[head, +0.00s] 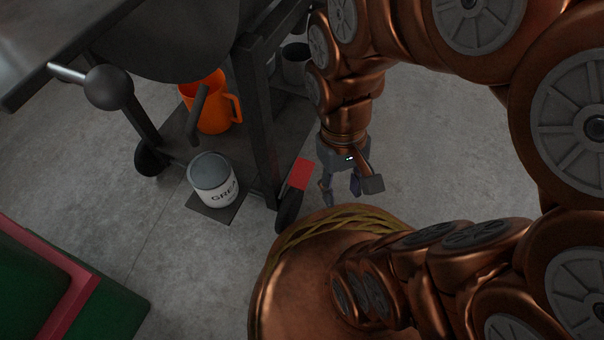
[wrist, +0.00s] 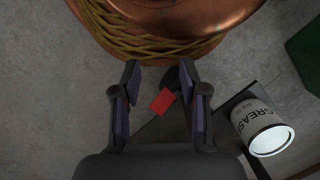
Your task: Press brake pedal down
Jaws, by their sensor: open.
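A small red pedal (head: 301,173) is on the caster at the near corner of a dark metal cart. I take it to be the brake pedal. The dark caster wheel (head: 289,210) shows just below it. My gripper (head: 341,190) is open and empty, pointing down just right of the pedal in the head view. In the wrist view the red pedal (wrist: 162,101) shows between the two open fingers (wrist: 158,80), nearer the right one. The pedal looks apart from the fingers, but the exact height gap is unclear.
A grease can (head: 213,182) stands left of the pedal on a dark plate (head: 221,212). An orange jug (head: 214,105) is on the cart's lower shelf, between its legs. My copper base with braided trim is close by. Bare concrete floor (head: 430,155) lies right of the gripper.

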